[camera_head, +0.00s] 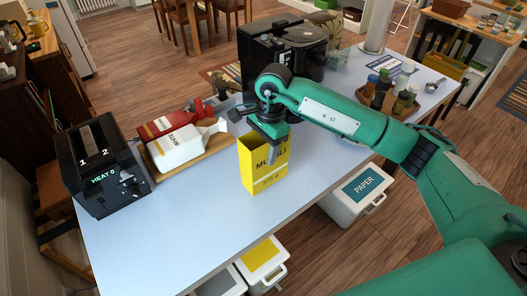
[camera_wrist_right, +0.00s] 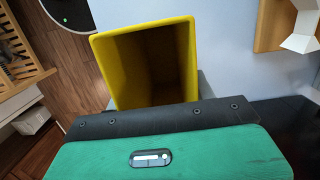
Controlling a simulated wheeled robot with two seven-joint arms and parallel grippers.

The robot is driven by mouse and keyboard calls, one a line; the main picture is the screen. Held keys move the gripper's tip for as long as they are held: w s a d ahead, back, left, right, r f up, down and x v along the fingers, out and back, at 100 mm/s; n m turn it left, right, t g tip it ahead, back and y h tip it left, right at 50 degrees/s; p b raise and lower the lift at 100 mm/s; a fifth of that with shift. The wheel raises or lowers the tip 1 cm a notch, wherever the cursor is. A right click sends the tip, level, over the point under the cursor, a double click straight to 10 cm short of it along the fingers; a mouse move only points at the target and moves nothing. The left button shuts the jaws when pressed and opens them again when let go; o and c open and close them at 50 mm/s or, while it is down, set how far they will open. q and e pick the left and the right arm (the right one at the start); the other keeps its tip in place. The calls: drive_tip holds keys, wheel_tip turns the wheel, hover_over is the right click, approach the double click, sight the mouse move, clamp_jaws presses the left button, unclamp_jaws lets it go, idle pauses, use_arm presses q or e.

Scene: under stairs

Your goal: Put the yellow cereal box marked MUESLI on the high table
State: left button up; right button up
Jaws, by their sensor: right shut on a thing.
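The yellow MUESLI box (camera_head: 262,183) is upright with its top open, near the front edge of the pale table (camera_head: 190,225). It also shows in the right wrist view (camera_wrist_right: 112,72), where I look down into its dark inside. My right gripper (camera_head: 269,137) reaches it from above and is shut on its upper rim, with one finger down the front face over the lettering. I cannot tell whether the box's base touches the tabletop or is slightly above it. My left gripper is not in view.
A black toaster (camera_head: 103,170) stands at left, beside a wooden tray (camera_head: 205,150) with a white carton (camera_head: 180,148) and a red bag (camera_head: 165,124). A black machine (camera_head: 290,48) stands behind; jars (camera_head: 383,92) sit at right. A PAPER bin (camera_head: 352,200) is below the front edge.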

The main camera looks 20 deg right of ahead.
wheel_tip(320, 180, down, 2)
drive_tip(key=shift+f+p, duration=0.15)
drive_tip(key=shift+p, duration=0.15)
drive_tip(key=shift+f, duration=0.3)
drive_tip(key=o, duration=1)
drive_tip(key=shift+r, duration=0.15)
drive_tip(key=shift+r, duration=0.15)
drive_tip(key=shift+w+d+r+b, duration=0.2)
drive_tip(key=shift+r+b, duration=0.55)
drive_tip(key=shift+r, duration=1.2)
drive_tip(key=shift+d+r+b, duration=0.35)
drive_tip(key=shift+r+b, duration=0.45)
drive_tip(key=shift+r, duration=1.15)
drive_tip(key=shift+w+d+r+b, duration=0.2)
drive_tip(key=shift+r+b, duration=0.55)
drive_tip(key=shift+r, duration=1.2)
drive_tip(key=shift+s, duration=0.1)
